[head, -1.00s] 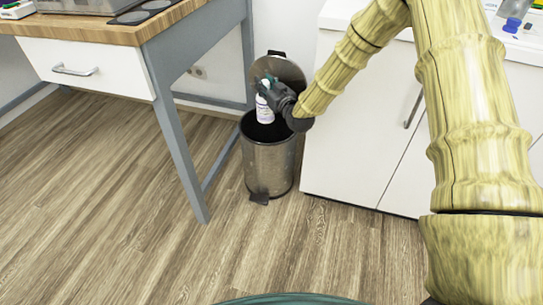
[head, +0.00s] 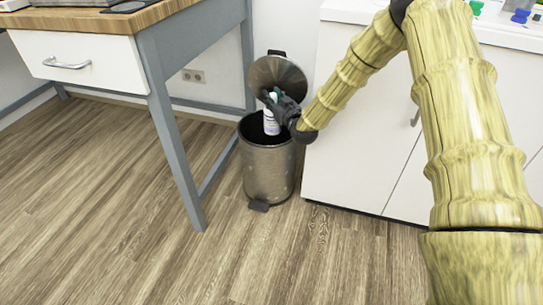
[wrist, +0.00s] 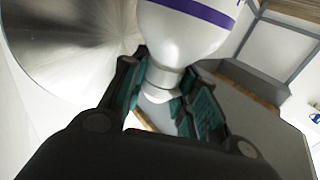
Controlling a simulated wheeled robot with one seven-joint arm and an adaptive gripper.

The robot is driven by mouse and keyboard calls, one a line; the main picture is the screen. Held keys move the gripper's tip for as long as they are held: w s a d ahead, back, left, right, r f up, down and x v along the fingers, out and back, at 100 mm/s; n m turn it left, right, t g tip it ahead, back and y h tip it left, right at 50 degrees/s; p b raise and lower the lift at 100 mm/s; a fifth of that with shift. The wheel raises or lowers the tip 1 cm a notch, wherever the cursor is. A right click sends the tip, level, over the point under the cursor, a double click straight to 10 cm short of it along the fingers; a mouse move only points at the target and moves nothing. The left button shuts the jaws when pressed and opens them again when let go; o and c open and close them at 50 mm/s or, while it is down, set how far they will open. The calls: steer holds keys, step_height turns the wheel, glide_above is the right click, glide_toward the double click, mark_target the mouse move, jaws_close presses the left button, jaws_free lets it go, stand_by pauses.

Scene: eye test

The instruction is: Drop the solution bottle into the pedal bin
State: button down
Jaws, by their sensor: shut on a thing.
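The solution bottle (head: 271,122) is white with a label and hangs upright in my gripper (head: 275,98). In the wrist view, my gripper (wrist: 165,100) is shut on the neck of the bottle (wrist: 185,35), whose white body with a purple band fills the top. The pedal bin (head: 268,172) is a steel cylinder with its round lid (head: 279,76) raised at the back. The bottle is over the bin's dark opening, its lower end at about rim height in the head view. Whether it is below the rim I cannot tell. The inside of the bin is mostly hidden.
A white cabinet (head: 360,140) stands right of the bin. A wooden-topped table with a white drawer (head: 80,62) and a grey leg (head: 180,150) stands to the left. The wooden floor (head: 130,220) in front is clear.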

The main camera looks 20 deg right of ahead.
step_height(320, 180, down, 4)
steer(key=b, duration=0.2)
steer(key=shift+b, duration=0.3)
steer(key=shift+r, duration=0.1)
steer(key=c, duration=1)
jaws_free()
steer(key=shift+c, duration=0.2)
steer(key=s+d, duration=0.1)
steer(key=s, duration=1.1)
steer(key=shift+d, duration=0.4)
steer(key=shift+f, duration=0.2)
